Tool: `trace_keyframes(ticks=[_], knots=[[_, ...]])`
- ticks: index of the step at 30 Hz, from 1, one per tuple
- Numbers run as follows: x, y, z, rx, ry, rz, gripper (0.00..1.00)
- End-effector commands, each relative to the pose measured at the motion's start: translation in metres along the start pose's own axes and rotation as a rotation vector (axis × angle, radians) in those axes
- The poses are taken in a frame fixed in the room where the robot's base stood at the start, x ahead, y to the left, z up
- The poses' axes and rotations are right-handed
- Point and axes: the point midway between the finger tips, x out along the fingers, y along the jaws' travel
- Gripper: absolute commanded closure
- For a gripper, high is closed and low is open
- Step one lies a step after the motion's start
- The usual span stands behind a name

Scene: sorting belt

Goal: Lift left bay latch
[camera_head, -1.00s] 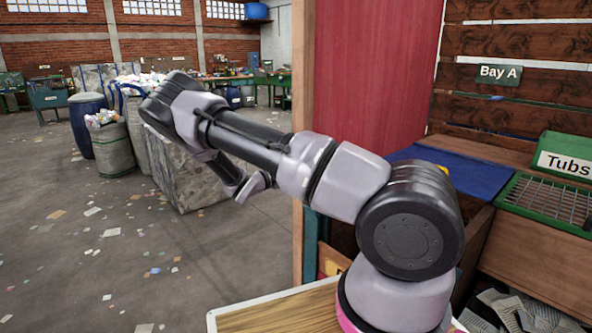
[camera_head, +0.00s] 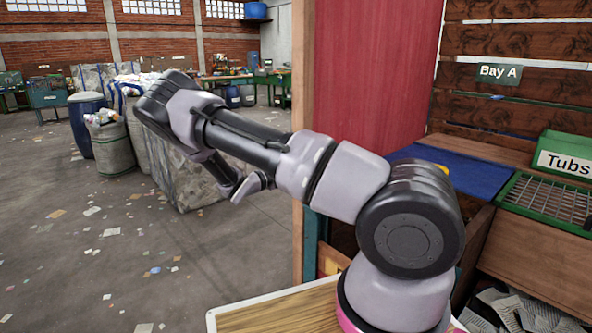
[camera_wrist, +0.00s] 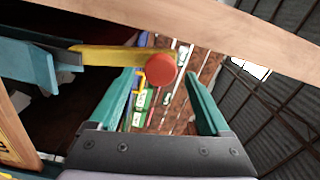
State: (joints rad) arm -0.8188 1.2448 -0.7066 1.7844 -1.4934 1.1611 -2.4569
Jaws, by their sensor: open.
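A yellow bar (camera_wrist: 100,57) with a round red knob (camera_wrist: 161,70) at its right end shows in the wrist view; I take it to be the latch. Its left end meets a dark and blue bracket (camera_wrist: 35,65). My gripper (camera_wrist: 160,75) has two teal fingers spread apart. The knob appears between the fingertips, with a gap on both sides. I cannot tell how deep it lies between them. In the head view my gripper is hidden and I cannot make out the latch.
A wooden beam (camera_wrist: 215,32) crosses the top of the wrist view. In the head view a wooden post (camera_head: 302,150) and red panel (camera_head: 375,80) stand behind my arm. A blue surface (camera_head: 455,173) and green Tubs bin (camera_head: 565,150) are at right.

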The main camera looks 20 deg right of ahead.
Motion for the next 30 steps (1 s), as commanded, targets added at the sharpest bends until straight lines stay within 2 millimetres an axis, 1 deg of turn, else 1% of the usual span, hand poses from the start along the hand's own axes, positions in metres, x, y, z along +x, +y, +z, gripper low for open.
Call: trace_keyframes(ticks=[1,6,9,13,16,19,27,30], knots=[[-0.011,0.000,0.001,0.001,-0.004,0.000,0.19],[-0.046,0.000,0.001,0.001,-0.005,0.000,0.19],[-0.065,0.000,0.001,0.000,-0.004,0.000,0.19],[-0.083,0.000,0.001,-0.001,-0.003,0.000,0.19],[-0.091,0.000,0.000,0.000,-0.002,-0.001,0.19],[-0.094,0.000,0.000,0.000,-0.001,-0.001,0.19],[-0.094,0.000,0.000,0.002,0.000,0.001,0.19],[-0.091,-0.003,-0.005,0.044,0.020,0.031,0.19]])
